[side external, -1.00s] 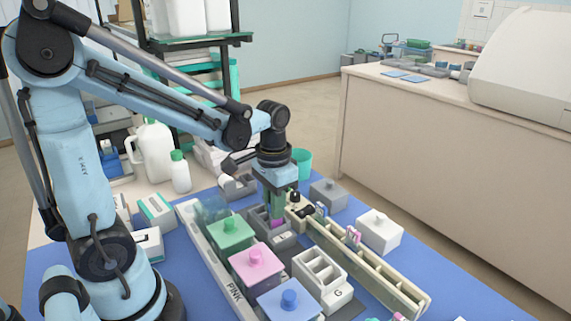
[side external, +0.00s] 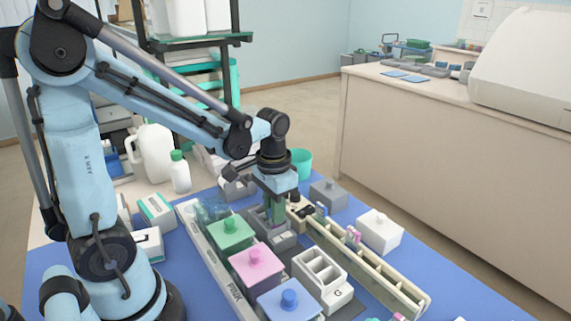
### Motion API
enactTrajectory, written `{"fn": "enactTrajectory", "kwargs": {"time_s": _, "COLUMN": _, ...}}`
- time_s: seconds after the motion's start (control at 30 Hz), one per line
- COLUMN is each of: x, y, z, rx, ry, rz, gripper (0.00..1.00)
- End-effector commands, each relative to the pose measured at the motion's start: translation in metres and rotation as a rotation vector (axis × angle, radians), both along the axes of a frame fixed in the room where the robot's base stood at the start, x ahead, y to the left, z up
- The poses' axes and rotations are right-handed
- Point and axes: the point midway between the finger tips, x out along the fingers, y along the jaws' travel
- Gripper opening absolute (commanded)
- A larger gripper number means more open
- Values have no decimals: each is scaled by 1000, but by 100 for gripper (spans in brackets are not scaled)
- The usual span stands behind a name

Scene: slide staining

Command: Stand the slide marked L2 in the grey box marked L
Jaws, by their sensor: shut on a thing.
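My gripper (side external: 276,221) points down over the small grey box (side external: 286,241) behind the row of lidded jars. Its jaws are shut on a slide, of which only a little shows. The fingertips are at or just inside the box's top, and the slide's lower part is hidden by the box wall and the fingers. I cannot tell whether the slide touches the bottom. The box's front mark and the slide's mark are too small to read.
Green (side external: 230,232), pink (side external: 255,263) and blue (side external: 289,300) lidded jars stand close in front-left. A white box marked G (side external: 322,278) stands in front. A long cream rack (side external: 372,272) with slides runs along the right. A grey lidded jar (side external: 328,194) stands behind.

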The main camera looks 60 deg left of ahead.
Motion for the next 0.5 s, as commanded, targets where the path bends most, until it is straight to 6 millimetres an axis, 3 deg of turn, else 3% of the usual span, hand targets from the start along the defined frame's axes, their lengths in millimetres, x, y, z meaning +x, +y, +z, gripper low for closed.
{"fn": "enactTrajectory", "kwargs": {"time_s": 0.5, "x": 0, "y": 0, "z": -5, "rx": 0, "ry": 0, "rz": 0, "gripper": 0}}
